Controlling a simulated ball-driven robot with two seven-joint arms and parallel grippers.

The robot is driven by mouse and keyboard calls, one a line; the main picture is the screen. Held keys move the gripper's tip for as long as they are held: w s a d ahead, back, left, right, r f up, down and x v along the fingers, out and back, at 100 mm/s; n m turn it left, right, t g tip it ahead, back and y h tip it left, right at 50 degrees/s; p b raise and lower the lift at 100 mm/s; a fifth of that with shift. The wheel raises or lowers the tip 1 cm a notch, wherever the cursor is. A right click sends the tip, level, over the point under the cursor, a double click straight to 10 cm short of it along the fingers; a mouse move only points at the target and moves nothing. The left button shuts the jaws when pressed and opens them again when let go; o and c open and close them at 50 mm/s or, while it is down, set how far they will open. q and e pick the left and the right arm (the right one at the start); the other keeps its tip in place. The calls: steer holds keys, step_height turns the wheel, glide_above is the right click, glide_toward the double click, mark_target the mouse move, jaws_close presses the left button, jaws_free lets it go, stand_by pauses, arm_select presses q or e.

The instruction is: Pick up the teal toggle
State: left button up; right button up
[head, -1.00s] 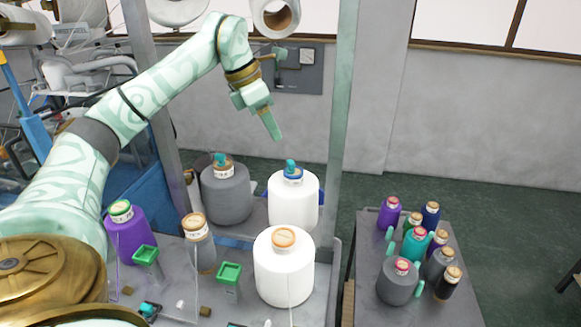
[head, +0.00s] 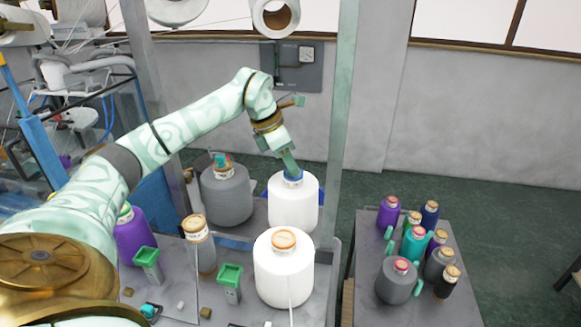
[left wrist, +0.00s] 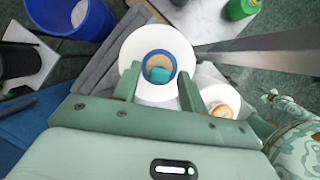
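The teal toggle (left wrist: 159,75) sits inside the blue ring on top of a white yarn cone (left wrist: 153,44), as the left wrist view shows. In the head view this white cone (head: 293,205) stands at the back of the machine table, and my gripper hides the toggle on it. My left gripper (head: 291,173) points down at the cone's top. In the left wrist view its two fingers (left wrist: 158,78) are apart, one on each side of the toggle; I cannot tell whether they touch it. My right gripper is not in view.
A grey cone (head: 226,196) with another teal piece (head: 220,160) on top stands just left. A white cone (head: 284,270) with an orange top is in front. A metal post (head: 342,130) rises close on the right. A side cart (head: 375,312) holds several cones.

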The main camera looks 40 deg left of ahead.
arm_select(q)
steer(key=c, duration=0.5)
steer(key=shift+c, duration=0.3)
steer(key=shift+r, duration=0.1)
step_height(320, 180, up, 10)
